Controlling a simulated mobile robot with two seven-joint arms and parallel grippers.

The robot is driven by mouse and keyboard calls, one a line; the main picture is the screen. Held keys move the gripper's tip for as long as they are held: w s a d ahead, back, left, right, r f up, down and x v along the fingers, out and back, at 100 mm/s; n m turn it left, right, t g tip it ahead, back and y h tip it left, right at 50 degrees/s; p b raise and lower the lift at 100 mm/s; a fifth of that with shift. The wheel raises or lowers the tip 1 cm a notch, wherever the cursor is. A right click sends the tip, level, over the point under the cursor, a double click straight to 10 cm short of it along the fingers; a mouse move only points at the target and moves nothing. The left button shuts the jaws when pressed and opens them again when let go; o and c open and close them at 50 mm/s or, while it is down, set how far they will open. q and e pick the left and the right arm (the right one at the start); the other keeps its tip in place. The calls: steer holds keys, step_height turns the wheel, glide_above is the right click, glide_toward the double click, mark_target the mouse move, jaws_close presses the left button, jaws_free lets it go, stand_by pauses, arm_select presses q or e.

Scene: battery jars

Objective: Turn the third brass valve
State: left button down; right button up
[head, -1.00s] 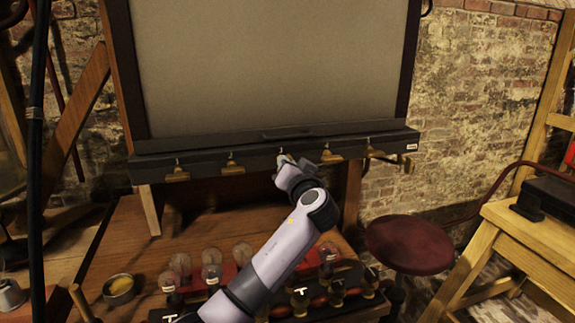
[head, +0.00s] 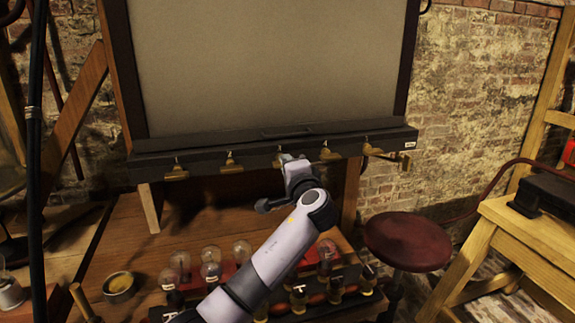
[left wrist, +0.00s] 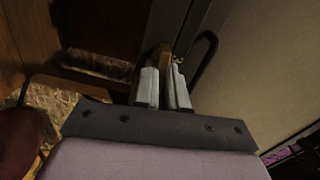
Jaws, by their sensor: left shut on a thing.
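Several brass valves hang in a row under the dark ledge (head: 400,140) of the large grey panel. In the head view the first (head: 177,171) and second (head: 230,163) are at the left, and two more (head: 327,153) (head: 372,149) are to the right of my gripper. My left gripper (head: 287,159) is at the third place in the row and hides the valve there. In the left wrist view its two pale fingers (left wrist: 164,85) are shut on a brass piece, the third valve (left wrist: 165,57), mostly hidden between them.
Glass-topped jars (head: 211,262) stand on the wooden bench (head: 140,270) below, with a small round tin (head: 119,287) at the left. A red stool (head: 407,243) and a yellow wooden bench (head: 530,240) are at the right.

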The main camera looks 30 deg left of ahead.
arm_select(q)
steer(key=shift+f+m, duration=0.1)
steer(key=shift+m, duration=0.6)
steer(key=c, duration=1.2)
jaws_free()
steer(key=shift+b+v, duration=0.7)
steer(key=shift+v, duration=2.9)
